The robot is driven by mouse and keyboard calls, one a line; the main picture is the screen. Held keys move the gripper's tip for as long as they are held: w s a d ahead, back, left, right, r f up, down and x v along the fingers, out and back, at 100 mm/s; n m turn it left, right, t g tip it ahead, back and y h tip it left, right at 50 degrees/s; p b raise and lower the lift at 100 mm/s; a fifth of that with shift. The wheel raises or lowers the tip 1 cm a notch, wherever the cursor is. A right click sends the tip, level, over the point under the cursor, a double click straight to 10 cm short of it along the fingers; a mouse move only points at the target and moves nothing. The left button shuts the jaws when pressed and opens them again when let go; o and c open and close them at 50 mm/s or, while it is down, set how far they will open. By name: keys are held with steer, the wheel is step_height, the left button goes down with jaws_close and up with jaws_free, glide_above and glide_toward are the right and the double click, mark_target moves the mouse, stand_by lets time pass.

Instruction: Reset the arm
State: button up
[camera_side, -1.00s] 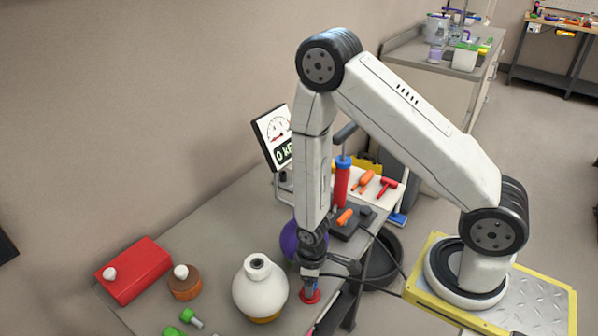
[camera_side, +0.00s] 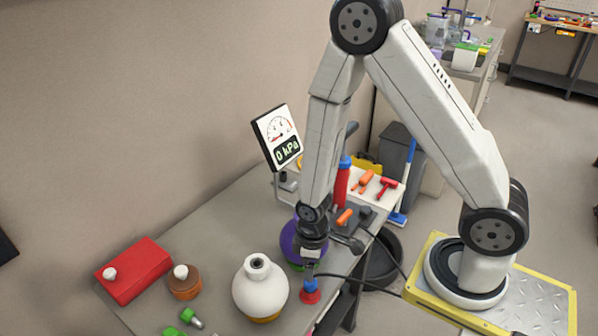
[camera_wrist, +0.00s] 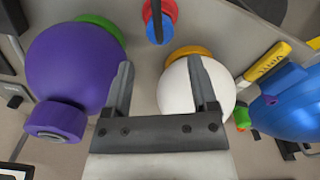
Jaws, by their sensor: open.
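My gripper (camera_side: 311,258) points down above a small red and blue piece (camera_side: 310,291) near the table's right edge. In the wrist view my gripper (camera_wrist: 160,66) has its two fingers spread with nothing between them. The red and blue piece (camera_wrist: 158,22) lies beyond the fingertips there. A purple round vessel with a green base (camera_side: 288,240) is partly hidden behind my gripper. It also shows at left in the wrist view (camera_wrist: 70,70). A white round vessel with a yellow base (camera_side: 260,287) stands to the left of my gripper, and also appears in the wrist view (camera_wrist: 180,90), partly behind a finger.
A gauge panel (camera_side: 278,136) reading 0 kPa stands at the back. A red block (camera_side: 135,270) and a brown round piece (camera_side: 184,283) sit at left. A blue vessel (camera_wrist: 292,100) shows at right in the wrist view. Tools lie on a white shelf (camera_side: 390,200).

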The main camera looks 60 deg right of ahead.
steer(key=shift+r, duration=0.15)
steer(key=shift+w+d+r, duration=0.1)
steer(key=shift+w+r, duration=0.05)
steer(key=shift+r, duration=0.45)
step_height(320, 180, up, 14)
steer(key=d+m+t, duration=0.2)
steer(key=m, duration=0.3)
steer(key=shift+s+d+r+t, duration=0.15)
steer(key=shift+s+r+t, duration=0.1)
steer(key=shift+s+t, duration=0.1)
